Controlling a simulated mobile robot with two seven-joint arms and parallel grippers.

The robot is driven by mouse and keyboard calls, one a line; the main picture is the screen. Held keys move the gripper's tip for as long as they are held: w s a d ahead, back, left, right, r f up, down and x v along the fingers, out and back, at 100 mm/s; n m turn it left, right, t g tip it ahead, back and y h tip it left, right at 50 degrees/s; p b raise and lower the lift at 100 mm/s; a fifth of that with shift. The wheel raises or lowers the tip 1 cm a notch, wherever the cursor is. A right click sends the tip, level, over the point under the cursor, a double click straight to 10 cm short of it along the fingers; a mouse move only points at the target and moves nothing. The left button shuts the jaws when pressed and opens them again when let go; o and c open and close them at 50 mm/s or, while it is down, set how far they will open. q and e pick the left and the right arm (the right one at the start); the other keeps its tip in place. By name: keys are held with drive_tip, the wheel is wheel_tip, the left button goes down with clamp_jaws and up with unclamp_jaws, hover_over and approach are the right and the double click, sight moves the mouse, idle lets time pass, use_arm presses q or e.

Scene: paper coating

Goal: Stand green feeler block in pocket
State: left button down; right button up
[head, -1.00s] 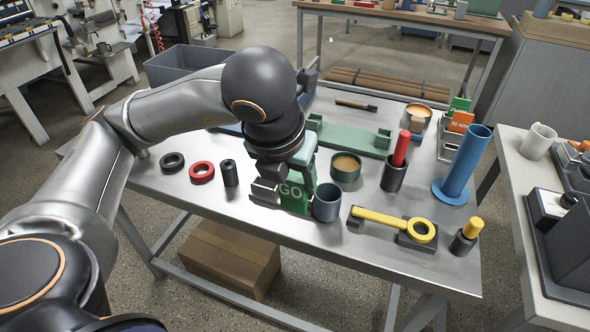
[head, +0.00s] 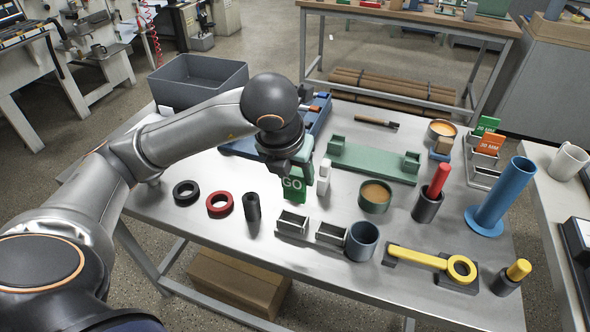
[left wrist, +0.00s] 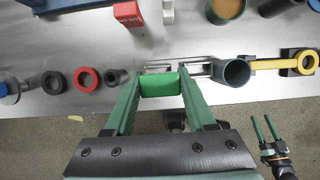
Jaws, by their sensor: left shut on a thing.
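The green feeler block (head: 292,190), marked GO, is held upright in my left gripper (head: 296,170). In the left wrist view the block (left wrist: 160,83) sits between the two green fingers (left wrist: 160,92), which are shut on it. A low grey holder with two open pockets (head: 312,231) lies on the table in front of the block in the head view. The pockets look empty. The block appears above and behind the left pocket; its exact height is unclear. My right gripper (left wrist: 261,118) shows small in the left wrist view, open and empty, off the table.
A grey-blue cup (head: 362,240) stands close right of the holder. A black cylinder (head: 252,206) and a red ring (head: 220,204) lie left. A white upright piece (head: 323,177) and a green cradle (head: 375,162) are behind. A yellow gauge (head: 430,261) lies right.

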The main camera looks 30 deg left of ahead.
use_arm(q)
drive_tip(key=shift+w+a+f, duration=0.15)
drive_tip(key=shift+w+a, duration=0.05)
drive_tip(key=shift+a, duration=0.25)
drive_tip(key=shift+d, duration=0.1)
